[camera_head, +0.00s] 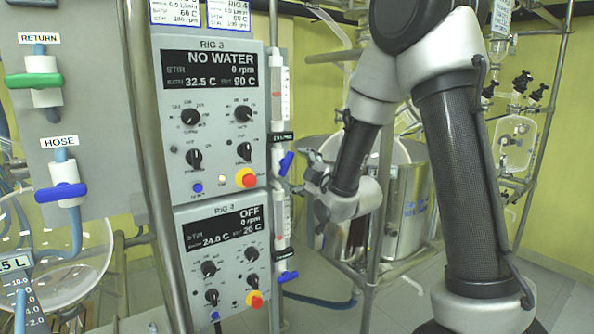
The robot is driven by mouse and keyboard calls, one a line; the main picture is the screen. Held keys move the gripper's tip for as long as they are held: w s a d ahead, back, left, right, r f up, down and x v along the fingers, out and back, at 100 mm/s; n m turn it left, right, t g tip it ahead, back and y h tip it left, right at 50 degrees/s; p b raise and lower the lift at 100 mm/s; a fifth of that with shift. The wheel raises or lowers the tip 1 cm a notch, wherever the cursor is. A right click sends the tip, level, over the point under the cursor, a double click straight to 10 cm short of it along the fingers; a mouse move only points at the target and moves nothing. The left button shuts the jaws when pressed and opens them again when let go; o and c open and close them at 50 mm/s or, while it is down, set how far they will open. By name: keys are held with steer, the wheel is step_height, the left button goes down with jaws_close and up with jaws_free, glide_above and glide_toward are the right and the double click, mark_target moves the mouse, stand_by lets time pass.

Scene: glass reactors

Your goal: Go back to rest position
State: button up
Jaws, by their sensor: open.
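My arm rises from the lower right, bends at the top of the view and comes down to a wrist in the middle. My gripper (307,175) is small in view at the left of this wrist, partly hidden by it, and is open. It is near the right edge of the RIG 3 control panel (212,120), close to a blue valve handle (286,163). I see nothing held in it. I cannot tell whether it touches anything. The RIG 3 display reads NO WATER, 0 rpm, 32.5 C and 90 C.
The RIG 4 panel (224,258) below reads OFF. At left are a green RETURN valve handle (35,81) and a blue HOSE valve handle (61,191). A metal vessel (412,205) stands behind my arm among steel posts. Glassware (515,135) hangs at right. Floor shows at lower right.

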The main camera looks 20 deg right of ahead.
stand_by(0.4)
steer(key=s+d+f+m+g+h, duration=0.2)
steer(key=s+f+m+g, duration=0.25)
steer(key=f, duration=0.25)
steer(key=s+d+f+m+g+h, duration=0.25)
steer(key=s+f+g, duration=0.2)
steer(key=f, duration=0.35)
steer(key=s+d+r+m+g, duration=0.1)
steer(key=s+d+r+m, duration=0.1)
steer(key=s+r, duration=0.3)
steer(key=s+d+r+m+g, duration=0.1)
steer(key=s+d+r+m, duration=0.2)
steer(key=s, duration=1.1)
steer(key=s+d+r+m+g+h, duration=0.1)
steer(key=s+d+r+m, duration=0.2)
steer(key=s+r, duration=0.4)
steer(key=shift+s+d+m+g, duration=0.25)
steer(key=shift+s+m+g, duration=0.15)
steer(key=shift+s, duration=0.8)
steer(key=shift+c, duration=0.4)
